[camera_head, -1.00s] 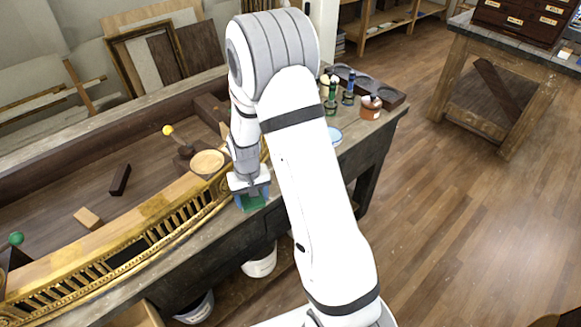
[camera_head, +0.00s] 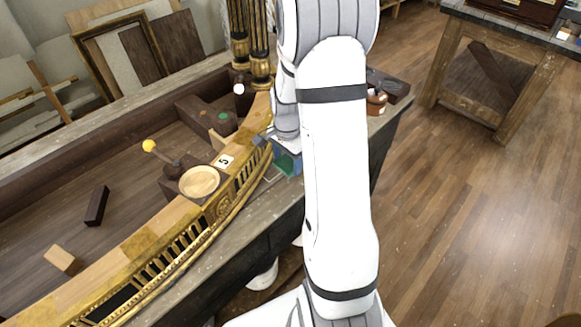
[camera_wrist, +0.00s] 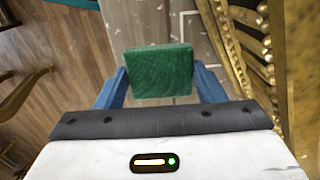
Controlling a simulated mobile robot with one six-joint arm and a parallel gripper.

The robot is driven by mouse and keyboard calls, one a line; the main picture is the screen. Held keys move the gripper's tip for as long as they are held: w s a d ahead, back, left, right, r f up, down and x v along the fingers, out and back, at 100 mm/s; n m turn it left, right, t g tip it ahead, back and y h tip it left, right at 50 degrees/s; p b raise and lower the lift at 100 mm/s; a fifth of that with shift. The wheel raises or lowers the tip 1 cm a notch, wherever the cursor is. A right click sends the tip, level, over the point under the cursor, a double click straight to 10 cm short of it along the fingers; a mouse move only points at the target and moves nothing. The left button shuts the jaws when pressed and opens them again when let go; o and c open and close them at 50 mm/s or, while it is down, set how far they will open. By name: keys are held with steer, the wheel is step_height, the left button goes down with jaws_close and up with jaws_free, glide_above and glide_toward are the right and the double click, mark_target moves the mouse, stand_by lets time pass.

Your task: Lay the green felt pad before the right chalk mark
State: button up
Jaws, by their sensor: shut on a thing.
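My gripper (camera_head: 287,157) has blue fingers, shut on the green felt pad (camera_head: 285,165). The pad also shows in the wrist view (camera_wrist: 160,72) as a green block between the two fingers. In the head view, the gripper and pad are over the strip of workbench (camera_head: 236,228) in front of the gilt console (camera_head: 158,245), near the small "5" label (camera_head: 225,161). Thin pale lines (camera_wrist: 189,25) lie on the surface beyond the pad in the wrist view. I cannot tell which is the right chalk mark. My arm hides part of the bench.
Black and gilt columns (camera_head: 260,45) rise behind my gripper. A brown jar (camera_head: 376,102) stands to the right. Gilt carving (camera_wrist: 238,45) is close at right in the wrist view.

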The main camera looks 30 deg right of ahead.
mark_target(285, 180)
steer(key=shift+a+f, duration=0.2)
steer(key=shift+f, duration=0.7)
steer(key=shift+a+f+p, duration=0.1)
steer(key=shift+f+p, duration=0.35)
steer(key=shift+f, duration=1.3)
steer(key=shift+f, duration=0.1)
steer(key=shift+w+f, duration=0.1)
steer(key=shift+f, duration=0.05)
steer(key=o, duration=0.9)
steer(key=shift+o, duration=0.2)
